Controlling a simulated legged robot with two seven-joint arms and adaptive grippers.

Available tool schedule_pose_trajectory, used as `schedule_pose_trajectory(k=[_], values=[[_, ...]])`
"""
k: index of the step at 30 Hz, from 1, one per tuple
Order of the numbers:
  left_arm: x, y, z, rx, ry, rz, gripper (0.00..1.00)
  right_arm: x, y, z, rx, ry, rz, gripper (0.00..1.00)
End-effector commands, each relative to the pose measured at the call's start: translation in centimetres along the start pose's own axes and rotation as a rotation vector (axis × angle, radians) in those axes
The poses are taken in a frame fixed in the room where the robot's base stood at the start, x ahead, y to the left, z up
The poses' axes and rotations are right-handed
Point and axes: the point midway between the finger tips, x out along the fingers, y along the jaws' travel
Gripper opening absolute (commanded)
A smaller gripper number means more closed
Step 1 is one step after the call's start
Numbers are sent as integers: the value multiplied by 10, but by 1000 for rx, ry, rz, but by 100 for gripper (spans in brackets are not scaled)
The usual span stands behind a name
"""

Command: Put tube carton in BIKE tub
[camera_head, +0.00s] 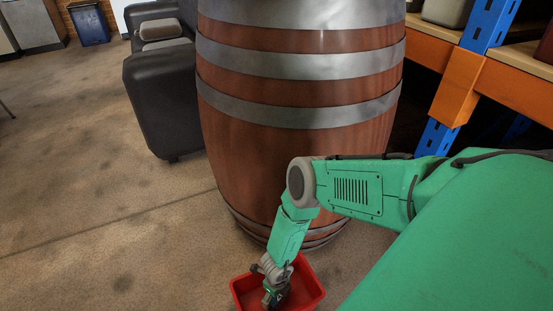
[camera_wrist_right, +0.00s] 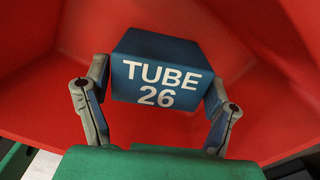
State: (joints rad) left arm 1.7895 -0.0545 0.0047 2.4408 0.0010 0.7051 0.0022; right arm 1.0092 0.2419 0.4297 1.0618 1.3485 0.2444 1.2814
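The blue tube carton (camera_wrist_right: 158,62) reads "TUBE 26" in white in the right wrist view. My right gripper (camera_wrist_right: 157,88) has one finger against each side of it, shut on it. Red tub walls (camera_wrist_right: 262,62) surround the carton in that view. In the head view my right gripper (camera_head: 273,286) points down into the red tub (camera_head: 311,287) on the floor. The carton is small and mostly hidden there by the gripper. No BIKE label shows on the tub, and I cannot tell whether the carton touches its floor. My left gripper is not in view.
A large wooden barrel (camera_head: 300,150) with metal hoops stands right behind the tub. Orange and blue shelving (camera_head: 460,85) is at the right. The floor (camera_head: 90,180) at the left is clear.

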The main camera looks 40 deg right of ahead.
Motion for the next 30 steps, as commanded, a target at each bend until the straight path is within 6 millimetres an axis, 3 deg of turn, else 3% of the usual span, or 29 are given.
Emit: schedule_pose_trajectory(k=[10, 13, 24, 30], values=[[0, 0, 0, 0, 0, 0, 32, -1, 0, 0, 1, 0, 0, 94], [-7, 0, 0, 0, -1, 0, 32, -10, 0, 0, 2, 0, 0, 94], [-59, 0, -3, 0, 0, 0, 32, -79, 0, 0, 3, 1, 1, 94], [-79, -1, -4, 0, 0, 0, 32, -110, 0, 0, 2, 1, 0, 94]])
